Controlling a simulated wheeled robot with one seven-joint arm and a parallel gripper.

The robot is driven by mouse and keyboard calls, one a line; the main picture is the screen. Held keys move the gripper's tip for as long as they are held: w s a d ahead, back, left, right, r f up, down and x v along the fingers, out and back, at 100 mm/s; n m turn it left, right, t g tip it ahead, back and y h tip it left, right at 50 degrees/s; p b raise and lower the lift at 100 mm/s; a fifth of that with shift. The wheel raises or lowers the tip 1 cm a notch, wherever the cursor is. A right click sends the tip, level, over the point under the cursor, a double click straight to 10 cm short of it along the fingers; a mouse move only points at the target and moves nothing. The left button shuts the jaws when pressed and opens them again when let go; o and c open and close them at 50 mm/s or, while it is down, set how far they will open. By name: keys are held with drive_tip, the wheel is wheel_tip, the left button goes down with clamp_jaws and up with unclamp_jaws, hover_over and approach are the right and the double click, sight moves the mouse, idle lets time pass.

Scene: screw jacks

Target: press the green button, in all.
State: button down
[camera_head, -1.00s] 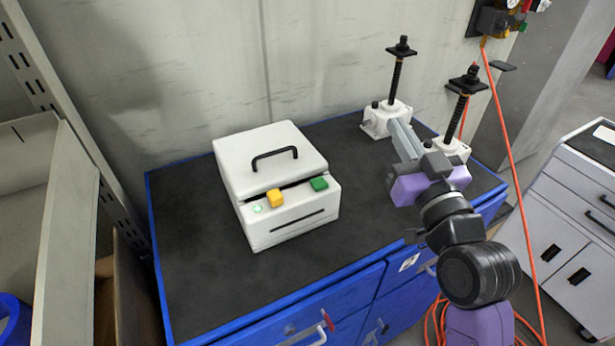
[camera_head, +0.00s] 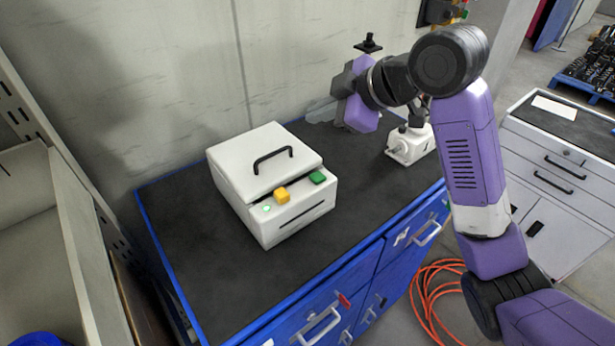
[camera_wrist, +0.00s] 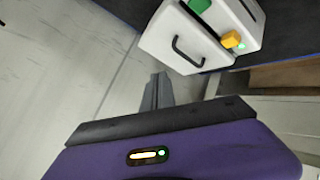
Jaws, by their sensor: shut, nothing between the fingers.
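The green button (camera_head: 317,177) sits on the front ledge of a white box (camera_head: 237,172), right of a yellow button (camera_head: 282,194). A small lit green light (camera_head: 266,209) is left of the yellow button. In the wrist view the green button (camera_wrist: 199,5) is at the top edge, partly cut off, with the yellow button (camera_wrist: 231,39) near it. My gripper (camera_head: 322,112) is raised behind and right of the box, apart from it, its fingers pointing left. In the wrist view the fingers (camera_wrist: 157,90) are together with nothing between them.
The box stands on a blue workbench with a dark top (camera_head: 190,240). A white screw jack (camera_head: 408,142) stands right of the box, partly behind my arm. A wall (camera_head: 150,90) rises behind. The front bench top is clear.

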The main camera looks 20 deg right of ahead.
sight(322, 178)
drive_tip(key=shift+s+d+f+n+g, duration=0.15)
drive_tip(key=shift+s+f+n+g, duration=0.4)
drive_tip(key=shift+s+f, duration=0.35)
drive_tip(key=shift+f, duration=0.15)
wheel_tip(322, 178, down, 9)
drive_tip(key=b, duration=0.7)
drive_tip(key=shift+r, duration=0.2)
idle(1.2)
drive_tip(key=shift+f, duration=0.4)
drive_tip(key=shift+f+b, duration=0.5)
idle(0.6)
drive_tip(key=shift+r, duration=0.1)
drive_tip(key=shift+r+p, duration=0.8)
drive_tip(key=shift+r, duration=0.05)
